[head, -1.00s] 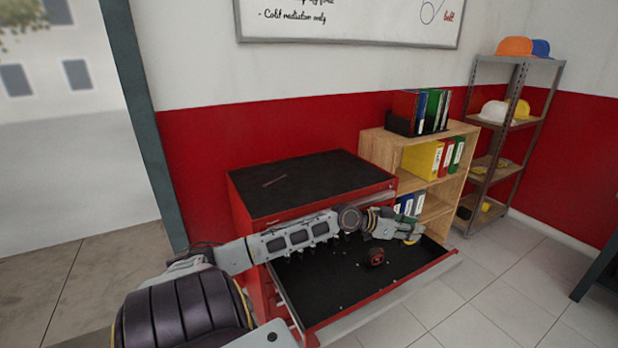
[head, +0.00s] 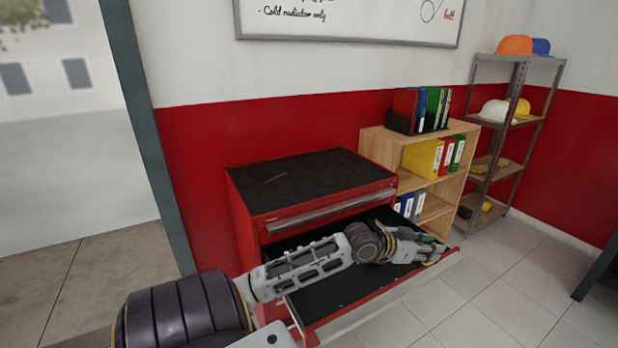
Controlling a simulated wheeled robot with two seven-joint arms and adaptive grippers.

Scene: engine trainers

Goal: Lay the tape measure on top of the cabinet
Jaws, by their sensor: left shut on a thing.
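The red cabinet has a black top (head: 310,176) and an open drawer (head: 345,285) with a black floor. My left gripper (head: 436,257) is low over the drawer's right end, close to its front edge. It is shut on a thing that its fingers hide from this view. I cannot see the tape measure now. My left wrist and forearm cover the part of the drawer where it lay a second ago, so I cannot tell whether it is there or in my fingers. My right gripper is not in view.
A wooden bookcase (head: 468,132) with binders stands close on the right. A metal shelf (head: 519,95) with helmets is beyond it. Tiled floor (head: 490,290) is open at front right.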

